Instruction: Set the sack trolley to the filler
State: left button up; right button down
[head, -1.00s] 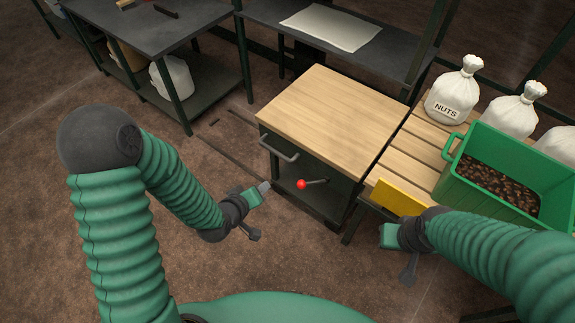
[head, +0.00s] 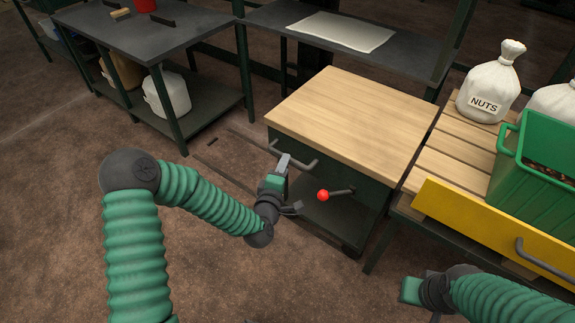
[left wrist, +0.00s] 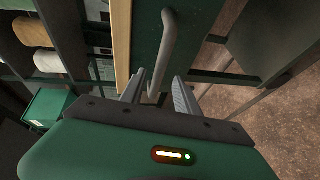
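The trolley has a pale wooden top (head: 352,115), a dark green body, a grey bar handle (head: 300,162) on its front and a red-knobbed lever (head: 323,195) below. My left gripper (head: 283,162) is at the left part of the handle. In the left wrist view, the two fingers (left wrist: 158,92) are apart, with the handle bar (left wrist: 165,50) running down between them; I cannot tell whether either touches it. My right gripper (head: 408,290) is low at the right, clear of the trolley, and its fingers are not clearly visible. I cannot identify the filler.
A slatted wooden bench (head: 455,160) on the right holds a white NUTS sack (head: 490,82), a green crate (head: 540,170) and a yellow panel (head: 480,228) with a handle. Floor is open at left.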

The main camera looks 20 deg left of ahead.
pick_arm(q)
jog(key=w, duration=0.2)
jog(key=w+f+b, duration=0.1)
jog(key=w, duration=0.1)
jog(key=shift+w, duration=0.3)
jog(key=shift+c, duration=0.5)
jog(key=c, duration=0.7)
grip_shut()
jog(key=shift+s+d+f, duration=0.1)
jog(key=shift+s+f, duration=0.05)
